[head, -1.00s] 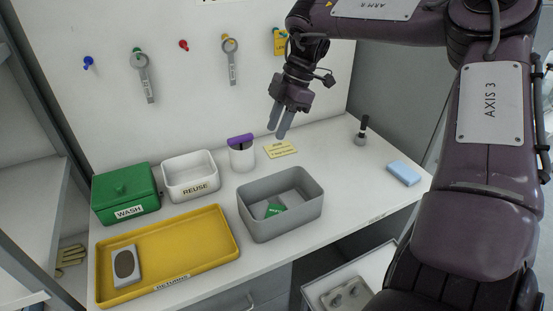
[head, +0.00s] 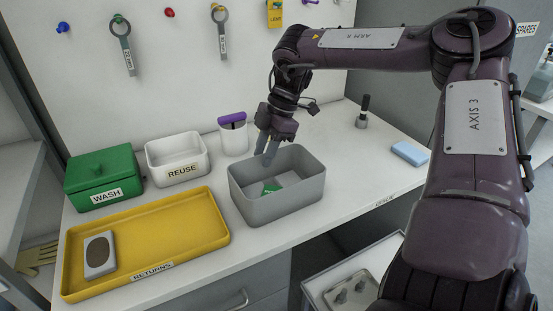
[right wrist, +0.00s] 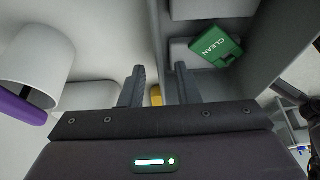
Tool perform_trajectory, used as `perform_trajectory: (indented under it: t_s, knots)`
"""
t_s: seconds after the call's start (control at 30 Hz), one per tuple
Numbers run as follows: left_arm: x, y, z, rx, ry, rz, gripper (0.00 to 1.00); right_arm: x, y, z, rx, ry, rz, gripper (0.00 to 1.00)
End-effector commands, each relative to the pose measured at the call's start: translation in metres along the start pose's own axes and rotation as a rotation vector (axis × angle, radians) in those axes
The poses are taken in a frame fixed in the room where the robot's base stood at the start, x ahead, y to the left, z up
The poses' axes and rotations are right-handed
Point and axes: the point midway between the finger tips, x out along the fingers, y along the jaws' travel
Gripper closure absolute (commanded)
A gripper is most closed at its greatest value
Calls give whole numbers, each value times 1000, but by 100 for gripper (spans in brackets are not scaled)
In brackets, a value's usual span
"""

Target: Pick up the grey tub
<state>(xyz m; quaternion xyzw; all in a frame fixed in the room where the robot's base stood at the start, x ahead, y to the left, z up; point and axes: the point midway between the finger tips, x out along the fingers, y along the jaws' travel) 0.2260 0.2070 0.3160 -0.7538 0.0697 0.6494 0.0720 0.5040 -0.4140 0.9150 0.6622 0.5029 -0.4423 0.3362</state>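The grey tub (head: 285,206) stands on the white worktop, open at the top, with a green block inside that reads CLEAN in the right wrist view (right wrist: 215,46). My right gripper (head: 265,155) is over the tub's far left rim, pointing down. In the right wrist view its fingers (right wrist: 160,85) are apart, and the tub's wall (right wrist: 157,40) runs up between them in the picture. I cannot tell whether they touch the wall. My left gripper is not in view.
A yellow tray (head: 190,235) marked RETURNS, a green WASH box (head: 100,180), a white REUSE bin (head: 178,172) and a white container with a purple top (head: 233,140) stand left of the tub. A blue block (head: 409,153) and a dark-handled tool (head: 363,113) are right.

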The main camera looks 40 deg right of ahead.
Motion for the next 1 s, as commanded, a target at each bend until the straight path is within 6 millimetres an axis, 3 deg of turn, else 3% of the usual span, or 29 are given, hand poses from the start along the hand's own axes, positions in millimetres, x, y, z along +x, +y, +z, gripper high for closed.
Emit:
perform_trajectory:
  t_s: [0.2, 0.43, 0.67, 1.0]
  knots:
    - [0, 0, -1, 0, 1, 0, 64, 26, -1, 0, 1, 0, -2, 71]
    - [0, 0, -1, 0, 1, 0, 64, 27, -1, 0, 1, 0, 0, 71]
    - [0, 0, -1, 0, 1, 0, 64, 27, -1, 0, 1, 0, 0, 98]
    - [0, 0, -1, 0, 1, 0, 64, 26, 0, -1, 1, 1, 0, 100]
